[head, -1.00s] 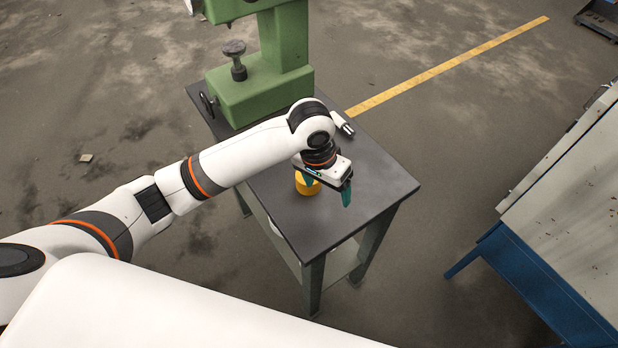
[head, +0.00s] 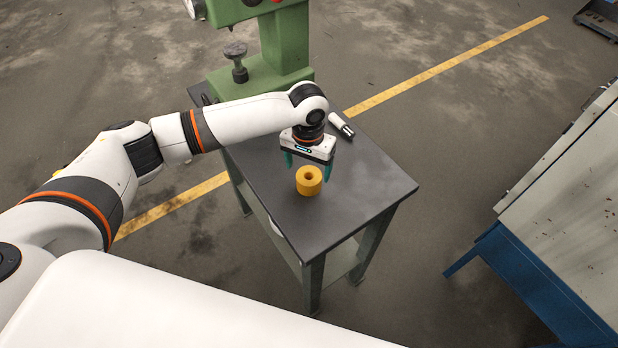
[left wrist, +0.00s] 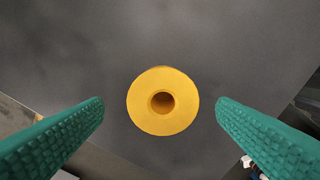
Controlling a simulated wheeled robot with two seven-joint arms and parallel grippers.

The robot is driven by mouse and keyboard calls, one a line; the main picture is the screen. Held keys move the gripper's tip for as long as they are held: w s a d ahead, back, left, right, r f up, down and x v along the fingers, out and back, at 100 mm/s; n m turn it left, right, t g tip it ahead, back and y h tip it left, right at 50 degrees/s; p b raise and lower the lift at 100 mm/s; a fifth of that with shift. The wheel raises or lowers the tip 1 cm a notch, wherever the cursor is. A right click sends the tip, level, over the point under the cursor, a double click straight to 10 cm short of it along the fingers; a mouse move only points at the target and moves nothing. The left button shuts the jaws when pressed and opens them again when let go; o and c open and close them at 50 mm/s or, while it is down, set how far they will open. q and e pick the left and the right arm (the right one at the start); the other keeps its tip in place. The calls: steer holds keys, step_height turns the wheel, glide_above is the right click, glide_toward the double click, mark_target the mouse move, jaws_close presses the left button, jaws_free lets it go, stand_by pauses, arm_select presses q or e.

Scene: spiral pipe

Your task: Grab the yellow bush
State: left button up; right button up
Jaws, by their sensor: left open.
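The yellow bush (head: 309,187) is a short ring with a central hole, standing upright on the dark table top (head: 365,195). In the left wrist view the bush (left wrist: 176,118) sits between the two green fingers, with a gap on each side. My left gripper (head: 308,170) is open and empty, pointing down just behind and above the bush in the head view. Its fingers (left wrist: 160,118) are spread wide in the left wrist view and do not touch the bush. My right gripper is not in view.
A green machine (head: 285,45) stands at the back of the table. A small white and black cylindrical object (head: 341,126) lies near the table's back right edge. The table top in front and right of the bush is clear. A blue-framed bench (head: 540,280) stands apart at the right.

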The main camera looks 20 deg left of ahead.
mark_target(309, 176)
arm_select(q)
steer(key=shift+s+d+f+p, duration=0.15)
steer(key=shift+f+p, duration=0.3)
steer(key=shift+f, duration=1.8)
steer(key=shift+c, duration=0.2)
steer(key=c, duration=1.2)
steer(key=shift+r, duration=0.1)
steer(key=shift+c, duration=1.4)
steer(key=shift+r, duration=0.1)
